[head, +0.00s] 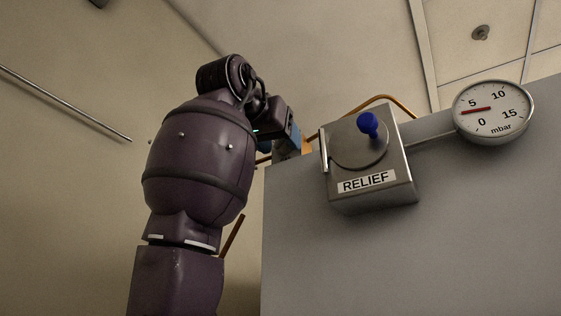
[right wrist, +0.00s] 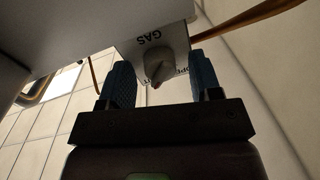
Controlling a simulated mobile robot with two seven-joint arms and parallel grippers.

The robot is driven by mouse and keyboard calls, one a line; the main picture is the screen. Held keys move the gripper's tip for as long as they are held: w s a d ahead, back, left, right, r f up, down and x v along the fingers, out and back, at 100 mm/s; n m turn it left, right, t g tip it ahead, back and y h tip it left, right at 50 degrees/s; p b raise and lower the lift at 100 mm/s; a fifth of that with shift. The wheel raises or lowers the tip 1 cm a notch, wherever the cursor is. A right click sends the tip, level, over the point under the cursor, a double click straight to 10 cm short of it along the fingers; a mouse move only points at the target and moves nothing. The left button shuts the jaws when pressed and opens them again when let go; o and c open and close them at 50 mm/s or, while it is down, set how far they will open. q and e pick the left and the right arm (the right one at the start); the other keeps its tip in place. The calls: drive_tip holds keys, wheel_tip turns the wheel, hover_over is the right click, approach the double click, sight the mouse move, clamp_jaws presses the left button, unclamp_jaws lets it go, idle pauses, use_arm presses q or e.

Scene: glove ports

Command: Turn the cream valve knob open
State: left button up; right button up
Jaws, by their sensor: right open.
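The cream valve knob (right wrist: 158,66) shows in the right wrist view as a pale, tapered knob on a white plate (right wrist: 178,46) marked GAS, with part of another label beside the knob. My right gripper (right wrist: 160,70) is open. Its two blue fingers stand on either side of the knob, with a visible gap at each side. In the head view the right gripper (head: 282,145) is small and partly hidden at the panel's left edge. The cream knob is hidden there. My left gripper is not in view.
A grey panel (head: 420,240) fills the right of the head view. On it are a metal RELIEF box (head: 398,165) with a blue knob (head: 369,124) and a round mbar gauge (head: 492,111), its needle pointing left. Orange-brown pipe (right wrist: 250,17) runs close by the GAS plate.

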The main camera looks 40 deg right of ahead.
drive_tip(key=shift+a, duration=0.1)
drive_tip(key=shift+c, duration=0.6)
drive_tip(key=c, duration=0.8)
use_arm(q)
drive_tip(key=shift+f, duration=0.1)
use_arm(e)
drive_tip(key=shift+n, duration=0.4)
use_arm(q)
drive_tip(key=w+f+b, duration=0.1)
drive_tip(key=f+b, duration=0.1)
drive_tip(key=b, duration=0.2)
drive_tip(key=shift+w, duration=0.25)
use_arm(e)
drive_tip(key=n+g, duration=0.1)
drive_tip(key=n, duration=1.5)
drive_tip(key=shift+r, duration=0.1)
drive_tip(key=shift+g, duration=0.4)
